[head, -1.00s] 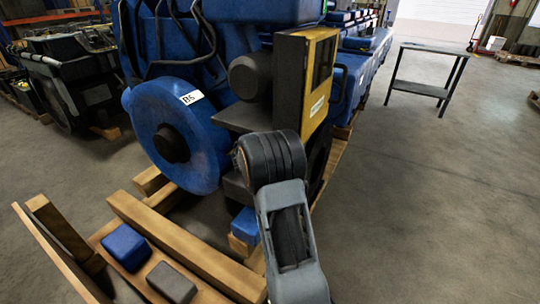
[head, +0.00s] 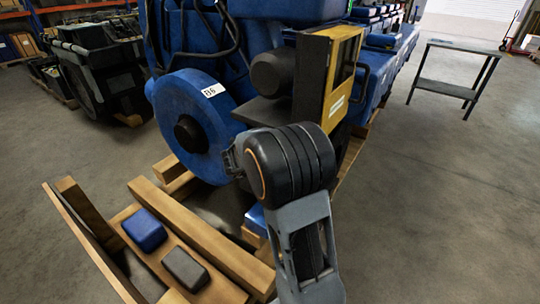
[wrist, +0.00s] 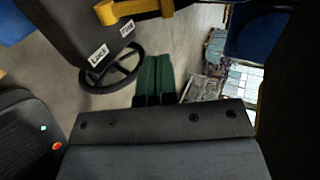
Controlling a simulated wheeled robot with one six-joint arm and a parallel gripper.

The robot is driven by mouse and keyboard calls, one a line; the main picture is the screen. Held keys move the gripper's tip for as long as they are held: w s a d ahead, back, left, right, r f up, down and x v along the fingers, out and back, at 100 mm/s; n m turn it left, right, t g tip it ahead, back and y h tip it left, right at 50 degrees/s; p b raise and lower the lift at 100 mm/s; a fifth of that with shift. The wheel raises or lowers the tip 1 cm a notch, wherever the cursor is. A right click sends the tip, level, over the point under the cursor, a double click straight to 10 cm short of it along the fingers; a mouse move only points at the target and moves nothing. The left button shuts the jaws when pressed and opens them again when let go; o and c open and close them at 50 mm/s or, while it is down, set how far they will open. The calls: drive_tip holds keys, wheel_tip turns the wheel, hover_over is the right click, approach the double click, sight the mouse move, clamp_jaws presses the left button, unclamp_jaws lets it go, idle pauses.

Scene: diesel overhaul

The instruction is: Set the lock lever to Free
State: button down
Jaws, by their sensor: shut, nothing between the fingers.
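In the wrist view, a dark box (wrist: 62,28) carries a white label reading "Lock" (wrist: 97,55) and a smaller label (wrist: 127,28) that is hard to read. A yellow bar (wrist: 135,8) crosses the box's top edge; I cannot tell whether it is the lock lever. My gripper (wrist: 154,88) shows as two green fingers side by side, shut and empty, to the right of the labels and apart from them. In the head view my arm hides the gripper.
A black handwheel (wrist: 112,68) lies just left of the fingers. In the head view, the blue engine (head: 205,115) with a yellow-framed panel (head: 342,75) stands on wooden pallets. A blue block (head: 144,230) and a grey block (head: 186,268) lie in front. Floor is clear at right, before a table (head: 455,50).

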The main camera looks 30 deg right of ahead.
idle(0.4)
drive_tip(key=w+a+f+n+t+y, duration=0.35)
drive_tip(key=a+n+y, duration=0.2)
drive_tip(key=n, duration=0.25)
drive_tip(key=s+a+r+n+y+p, duration=0.1)
drive_tip(key=s+a+r+n+y, duration=0.2)
drive_tip(key=a+n, duration=0.4)
drive_tip(key=s+a+r+n+y+p, duration=0.2)
drive_tip(key=s+a+n+y, duration=0.1)
drive_tip(key=a+n+y, duration=0.25)
drive_tip(key=s+a+r+n+g+h+p, duration=0.1)
drive_tip(key=s+r+n+g+p, duration=0.1)
drive_tip(key=s+r+n, duration=0.3)
drive_tip(key=s+a+r+n+g+h+p, duration=0.1)
drive_tip(key=s+r+n+p, duration=0.3)
drive_tip(key=s, duration=0.9)
drive_tip(key=shift+s+r+n+g+h, duration=0.3)
drive_tip(key=shift+s+r+n+g, duration=0.1)
drive_tip(key=shift+r+n+g, duration=0.55)
